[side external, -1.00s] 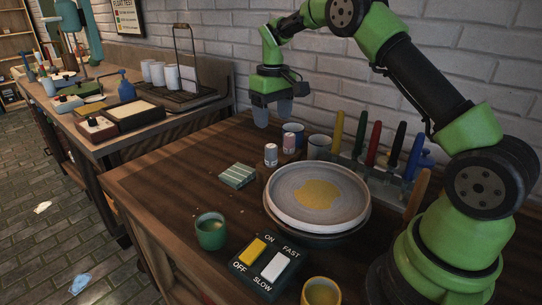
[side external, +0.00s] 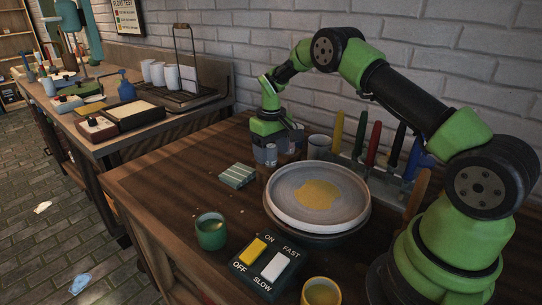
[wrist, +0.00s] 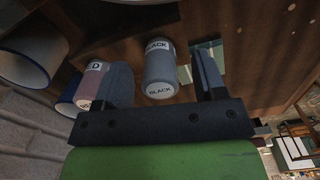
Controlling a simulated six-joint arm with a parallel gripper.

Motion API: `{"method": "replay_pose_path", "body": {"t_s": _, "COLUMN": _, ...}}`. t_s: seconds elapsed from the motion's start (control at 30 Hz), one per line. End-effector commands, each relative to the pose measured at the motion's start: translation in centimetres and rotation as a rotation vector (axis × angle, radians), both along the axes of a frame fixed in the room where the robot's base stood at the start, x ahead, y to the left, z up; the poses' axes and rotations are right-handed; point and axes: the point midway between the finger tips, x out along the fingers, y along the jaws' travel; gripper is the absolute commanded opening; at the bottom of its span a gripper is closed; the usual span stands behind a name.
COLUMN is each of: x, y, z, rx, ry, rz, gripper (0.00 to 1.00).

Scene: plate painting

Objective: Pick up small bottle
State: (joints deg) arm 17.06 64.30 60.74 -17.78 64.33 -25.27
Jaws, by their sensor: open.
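A small grey bottle labelled BLACK (wrist: 160,72) stands between the two fingers of my gripper (wrist: 163,62) in the wrist view, with a gap on each side. A second small bottle with a RED label (wrist: 88,86) is just outside the left finger there. In the side view my gripper (side external: 277,147) is low over the table, fingers pointing down around the small bottles. One small bottle (side external: 271,155) shows at the front, partly covered by the gripper. My gripper is open and holds nothing.
Coloured tools stand in a rack (side external: 385,178). A striped green block (side external: 237,175), green cup (side external: 211,232) and switch box (side external: 264,288) sit nearer. The left tabletop is clear.

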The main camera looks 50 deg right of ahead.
Motion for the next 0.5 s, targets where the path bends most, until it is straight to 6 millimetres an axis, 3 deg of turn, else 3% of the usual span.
{"method": "replay_pose_path", "body": {"t_s": 0.07, "x": 0.0, "y": 0.0, "z": 0.03, "rx": 0.0, "ry": 0.0, "rz": 0.0, "gripper": 0.6}}
{"method": "replay_pose_path", "body": {"t_s": 0.2, "x": 0.0, "y": 0.0, "z": 0.05, "rx": 0.0, "ry": 0.0, "rz": 0.0, "gripper": 0.28}}
{"method": "replay_pose_path", "body": {"t_s": 0.23, "x": 0.0, "y": 0.01, "z": 0.05, "rx": 0.0, "ry": 0.0, "rz": 0.0, "gripper": 0.24}}
{"method": "replay_pose_path", "body": {"t_s": 0.5, "x": 0.01, "y": 0.01, "z": 0.09, "rx": 0.0, "ry": 0.0, "rz": 0.0, "gripper": 0.24}}
